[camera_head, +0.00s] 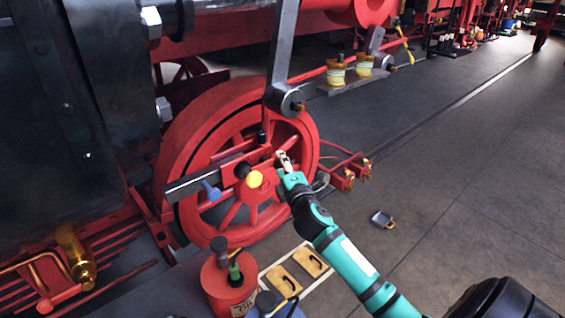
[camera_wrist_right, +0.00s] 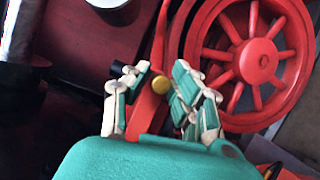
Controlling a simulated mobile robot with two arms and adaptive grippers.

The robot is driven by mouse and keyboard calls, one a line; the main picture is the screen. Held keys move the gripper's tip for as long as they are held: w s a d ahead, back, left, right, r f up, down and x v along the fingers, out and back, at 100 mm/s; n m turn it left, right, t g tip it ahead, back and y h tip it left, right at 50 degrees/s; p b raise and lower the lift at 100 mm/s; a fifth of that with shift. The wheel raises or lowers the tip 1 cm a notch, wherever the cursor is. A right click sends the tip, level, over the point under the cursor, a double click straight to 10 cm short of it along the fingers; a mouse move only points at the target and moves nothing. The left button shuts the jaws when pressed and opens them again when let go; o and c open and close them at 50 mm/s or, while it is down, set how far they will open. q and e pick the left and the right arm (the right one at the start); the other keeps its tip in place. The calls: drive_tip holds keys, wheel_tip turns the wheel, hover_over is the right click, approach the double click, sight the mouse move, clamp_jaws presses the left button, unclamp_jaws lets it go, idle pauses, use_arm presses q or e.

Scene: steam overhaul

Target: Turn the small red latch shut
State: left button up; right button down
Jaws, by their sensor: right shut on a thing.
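My right gripper (camera_head: 284,160) reaches in from the lower right to the linkage in front of the large red wheel (camera_head: 190,135). In the right wrist view, its fingers (camera_wrist_right: 160,88) sit on both sides of a narrow red piece, the small red latch (camera_wrist_right: 147,106), and are shut on it. In the head view the yellow knob (camera_head: 254,179) is left of the gripper, and the latch is mostly hidden by the fingers. My left gripper is not in view.
A blue knob (camera_head: 210,192) and a grey bar (camera_head: 205,180) lie left of the gripper. A steel rod (camera_head: 283,50) hangs above it. A red can (camera_head: 225,285) stands below on the floor. The floor at right is mostly open, with a small metal item (camera_head: 382,219).

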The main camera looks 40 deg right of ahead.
drive_tip(key=c, duration=1.2)
unclamp_jaws()
drive_tip(key=shift+f, duration=0.1)
drive_tip(key=shift+c, duration=0.2)
drive_tip(key=v, duration=1.2)
drive_tip(key=shift+d, duration=0.1)
